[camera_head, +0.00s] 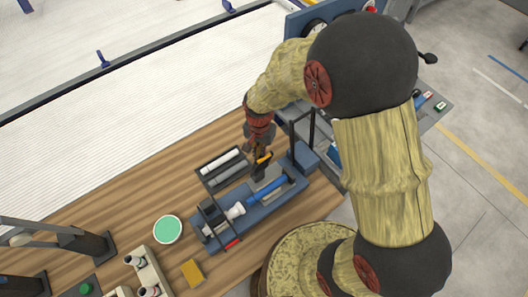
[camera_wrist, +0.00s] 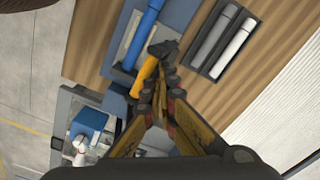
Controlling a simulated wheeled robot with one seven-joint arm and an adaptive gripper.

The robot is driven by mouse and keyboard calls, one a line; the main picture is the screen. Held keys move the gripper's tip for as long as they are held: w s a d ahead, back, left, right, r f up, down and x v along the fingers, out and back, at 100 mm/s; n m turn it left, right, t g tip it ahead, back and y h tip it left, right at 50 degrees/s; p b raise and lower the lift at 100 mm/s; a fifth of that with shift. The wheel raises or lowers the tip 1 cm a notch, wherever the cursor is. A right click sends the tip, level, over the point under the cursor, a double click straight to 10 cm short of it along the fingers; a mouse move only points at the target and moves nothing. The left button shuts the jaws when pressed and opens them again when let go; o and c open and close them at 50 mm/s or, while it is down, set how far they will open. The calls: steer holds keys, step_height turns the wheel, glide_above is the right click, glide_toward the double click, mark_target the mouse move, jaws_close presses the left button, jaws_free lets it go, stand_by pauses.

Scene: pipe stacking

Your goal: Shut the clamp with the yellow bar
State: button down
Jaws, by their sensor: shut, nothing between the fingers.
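The yellow bar (camera_head: 264,159) of the clamp shows at the right part of the blue fixture (camera_head: 215,241), just below my gripper (camera_head: 259,148). In the wrist view the yellow bar (camera_wrist: 143,77) slants beside my fingertips (camera_wrist: 161,84), with a dark clamp part (camera_wrist: 163,48) at its upper end. My gripper is shut and empty, close beside the bar; I cannot tell whether it touches. A blue pipe (camera_head: 267,188) lies along the fixture, and it also shows in the wrist view (camera_wrist: 142,38). My fingers partly hide the clamp, and I cannot tell whether it is closed.
A dark tray (camera_head: 207,177) with a white pipe (camera_head: 220,161) and a grey pipe (camera_head: 229,173) lies behind the fixture. A black upright frame (camera_head: 303,128) stands to the right. A green disc (camera_head: 168,229) and a yellow block (camera_head: 192,272) are left on the wooden table.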

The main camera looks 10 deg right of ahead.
steer(key=shift+s+d, duration=0.15)
steer(key=shift+s, duration=0.3)
steer(key=shift+s+d+f, duration=0.1)
steer(key=shift+s+d+f, duration=0.1)
steer(key=shift+s+d, duration=0.1)
steer(key=shift+s, duration=0.35)
steer(key=shift+s+d+f, duration=0.1)
steer(key=shift+s+d, duration=0.1)
steer(key=shift+s, duration=0.4)
steer(key=shift+s+d+f, duration=0.25)
steer(key=shift+s, duration=0.25)
steer(key=shift+s+d+f, duration=0.2)
steer(key=shift+s, duration=0.3)
steer(key=shift+s+b, duration=0.1)
steer(key=shift+b, duration=0.2)
